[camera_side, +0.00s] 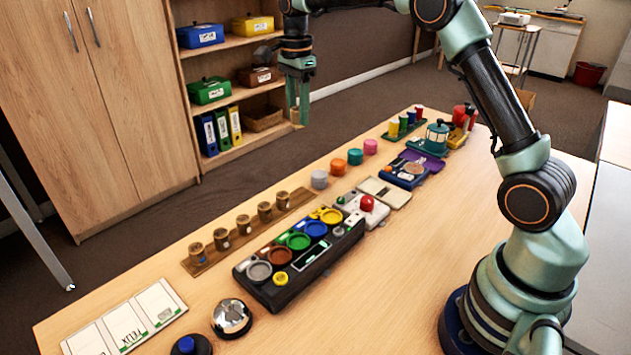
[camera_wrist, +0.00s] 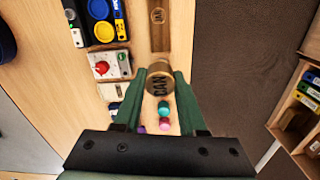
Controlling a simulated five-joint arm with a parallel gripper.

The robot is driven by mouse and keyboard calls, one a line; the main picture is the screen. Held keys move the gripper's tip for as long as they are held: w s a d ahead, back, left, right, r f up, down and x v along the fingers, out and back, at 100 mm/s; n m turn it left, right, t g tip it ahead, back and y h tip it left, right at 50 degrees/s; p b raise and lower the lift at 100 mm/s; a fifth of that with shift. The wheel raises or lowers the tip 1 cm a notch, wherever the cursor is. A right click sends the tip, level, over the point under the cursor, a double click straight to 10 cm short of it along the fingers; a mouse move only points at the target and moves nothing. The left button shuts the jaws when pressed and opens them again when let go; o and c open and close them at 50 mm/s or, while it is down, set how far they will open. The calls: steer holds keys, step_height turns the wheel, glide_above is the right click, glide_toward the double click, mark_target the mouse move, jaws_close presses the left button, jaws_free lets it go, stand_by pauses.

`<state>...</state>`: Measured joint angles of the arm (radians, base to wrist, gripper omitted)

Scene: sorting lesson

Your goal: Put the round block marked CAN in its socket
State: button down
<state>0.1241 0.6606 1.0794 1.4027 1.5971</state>
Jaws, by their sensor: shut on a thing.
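The round block marked CAN (camera_wrist: 159,83) is brown and brass-like, and sits between my fingertips in the wrist view, its lettered face towards the camera. My gripper (camera_wrist: 160,88) is shut on it; the side view shows my gripper (camera_side: 298,118) raised high, beyond the table's far edge in the picture. A wooden rail (camera_side: 300,197) lies along the far side of the table, with several similar round wooden blocks standing on it. Its right end is bare. In the wrist view the rail (camera_wrist: 160,42) runs above the held block. I cannot make out a socket on it.
A black panel (camera_side: 300,285) with coloured round wells stands in front of the rail. A box with a red button (camera_side: 367,205) and several coloured pucks (camera_side: 337,167) stand to the rail's right. Shelves (camera_side: 228,97) stand behind. The air around my gripper looks clear.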

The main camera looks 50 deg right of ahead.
glide_above(331, 218)
step_height(331, 218, down, 10)
steer(key=shift+s+f, duration=0.1)
steer(key=shift+f, duration=2.95)
steer(key=shift+f, duration=0.55)
steer(key=c, duration=0.8)
jaws_free()
steer(key=shift+o, duration=0.2)
step_height(331, 218, up, 11)
